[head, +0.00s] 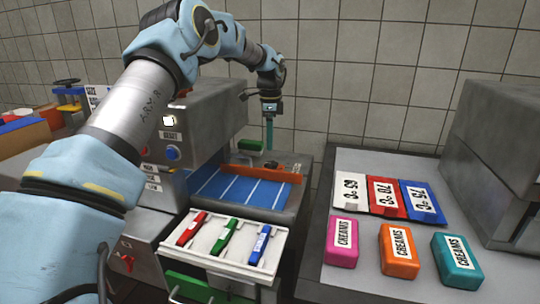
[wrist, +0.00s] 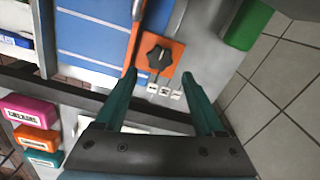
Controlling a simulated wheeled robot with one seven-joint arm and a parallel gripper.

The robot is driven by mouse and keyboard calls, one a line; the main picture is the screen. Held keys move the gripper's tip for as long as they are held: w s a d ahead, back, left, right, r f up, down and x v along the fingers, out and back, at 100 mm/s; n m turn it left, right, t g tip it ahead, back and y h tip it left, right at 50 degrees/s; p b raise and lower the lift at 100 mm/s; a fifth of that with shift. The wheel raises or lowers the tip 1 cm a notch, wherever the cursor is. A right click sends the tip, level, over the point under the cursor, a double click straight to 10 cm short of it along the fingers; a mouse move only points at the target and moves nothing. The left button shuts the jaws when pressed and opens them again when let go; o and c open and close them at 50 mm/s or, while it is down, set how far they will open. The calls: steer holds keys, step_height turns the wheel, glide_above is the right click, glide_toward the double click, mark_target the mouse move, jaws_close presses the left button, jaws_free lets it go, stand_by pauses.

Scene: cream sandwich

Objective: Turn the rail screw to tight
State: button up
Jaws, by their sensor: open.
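The rail screw (wrist: 159,56) is a black lobed knob on an orange plate (wrist: 176,52), seen in the wrist view. Small white labels (wrist: 165,91) lie beside it, too small to read. My gripper (wrist: 160,74) is open, with its teal fingers on either side of the knob's line and the knob just beyond the tips. No contact shows. In the head view my gripper (head: 269,140) points down over the right end of the orange rail (head: 255,173). The knob is too small there to read its setting.
The rail crosses a blue lined bed (head: 235,188). A white tray (head: 222,257) with red, green and blue clips stands in front. Pink, orange and teal cream blocks (head: 400,250) and cards sit on the right counter. A green block (wrist: 248,25) is near the bed's edge.

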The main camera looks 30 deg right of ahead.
step_height(320, 180, up, 3)
steer(key=shift+r, duration=0.15)
steer(key=shift+s, duration=0.15)
stand_by(0.4)
